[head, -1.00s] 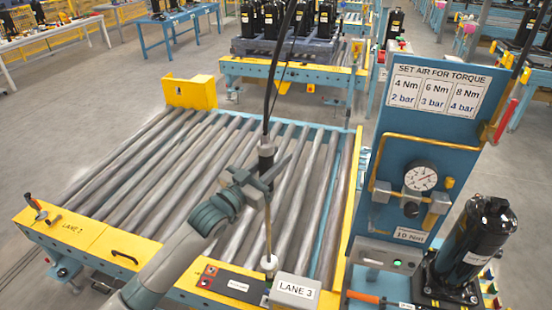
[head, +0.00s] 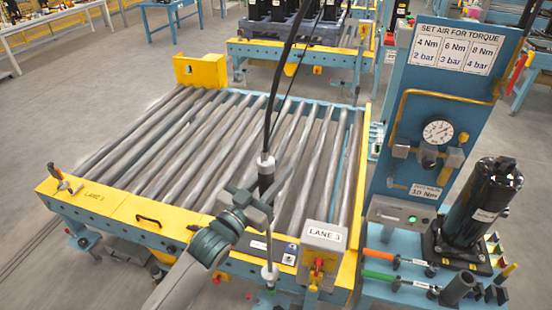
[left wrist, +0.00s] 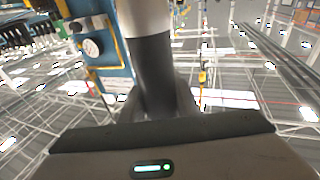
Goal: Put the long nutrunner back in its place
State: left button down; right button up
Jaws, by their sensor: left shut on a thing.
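The long nutrunner (head: 266,178) hangs nearly upright in the head view. It has a black body, a pale collar, a hose running up from its top, and a thin shaft down to a pale nose. My left gripper (head: 261,197) is shut around its body, in front of the roller conveyor. The nose hangs before the conveyor's front edge, left of the LANE 3 box. In the left wrist view the dark body of the nutrunner (left wrist: 153,65) rises from between the fingers (left wrist: 157,105). My right gripper is not in view. I cannot tell which spot is the nutrunner's place.
The LANE 3 box (head: 324,236) stands close to the right of the shaft. A blue gauge panel (head: 445,105) rises behind a blue bench (head: 375,262). The bench holds a black compressor (head: 482,207), orange- and green-handled tools, and a dark open cylinder (head: 457,288). The rollers (head: 190,150) are clear.

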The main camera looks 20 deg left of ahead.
pick_arm(q)
jog(key=s+a+f+n+y+b, duration=0.2)
jog(key=s+f+y+b, duration=0.1)
jog(key=s, duration=0.5)
jog(key=s+a+f+n+t+y+b, duration=0.1)
jog(key=s+f+y+b, duration=0.3)
jog(key=s+f, duration=0.4)
jog(key=shift+s+a+n+b, duration=0.45)
jog(key=shift+a+n+b, duration=0.1)
jog(key=shift+a, duration=0.35)
jog(key=shift+d, duration=0.1)
